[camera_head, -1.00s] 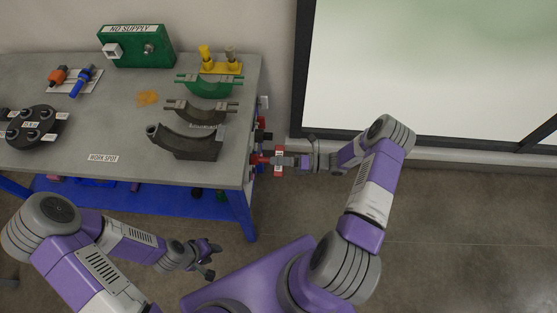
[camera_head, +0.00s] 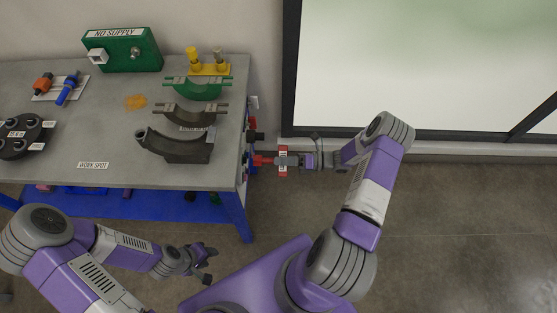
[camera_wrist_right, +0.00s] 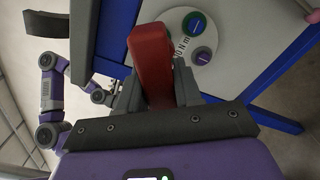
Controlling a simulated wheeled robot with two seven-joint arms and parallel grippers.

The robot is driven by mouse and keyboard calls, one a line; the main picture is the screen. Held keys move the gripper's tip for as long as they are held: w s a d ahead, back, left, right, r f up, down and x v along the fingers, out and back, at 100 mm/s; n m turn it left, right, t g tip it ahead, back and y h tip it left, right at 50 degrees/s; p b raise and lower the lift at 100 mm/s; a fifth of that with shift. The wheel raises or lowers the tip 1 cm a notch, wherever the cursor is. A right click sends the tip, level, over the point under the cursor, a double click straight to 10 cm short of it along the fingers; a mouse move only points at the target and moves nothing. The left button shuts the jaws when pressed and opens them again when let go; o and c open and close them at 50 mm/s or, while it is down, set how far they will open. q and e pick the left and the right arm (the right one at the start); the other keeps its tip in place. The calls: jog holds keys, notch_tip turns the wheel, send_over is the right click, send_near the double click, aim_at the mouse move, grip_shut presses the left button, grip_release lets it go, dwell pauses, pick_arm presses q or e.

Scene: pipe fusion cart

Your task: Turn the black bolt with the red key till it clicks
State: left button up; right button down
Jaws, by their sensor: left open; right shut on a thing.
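A dark round plate (camera_head: 33,134) lies on the table at the left edge of the head view. It carries several dark bolts with small white labels; I cannot tell which one is the black bolt. My right gripper (camera_head: 290,160) is shut on the red key (camera_head: 264,160), just right of the table's right side. In the right wrist view the red key (camera_wrist_right: 150,62) stands between the fingers. My left gripper (camera_head: 208,263) is open and empty, low in front of the table and away from it.
The grey table (camera_head: 110,178) also bears a green box (camera_head: 122,50), dark curved clamps (camera_head: 180,148), a green clamp and orange and blue tools. In the wrist view a white disc (camera_wrist_right: 172,22) with coloured round ends is close by on the table's side. Floor right of the table is clear.

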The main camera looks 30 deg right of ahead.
jog(key=shift+d, duration=0.15)
jog(key=shift+v, duration=0.95)
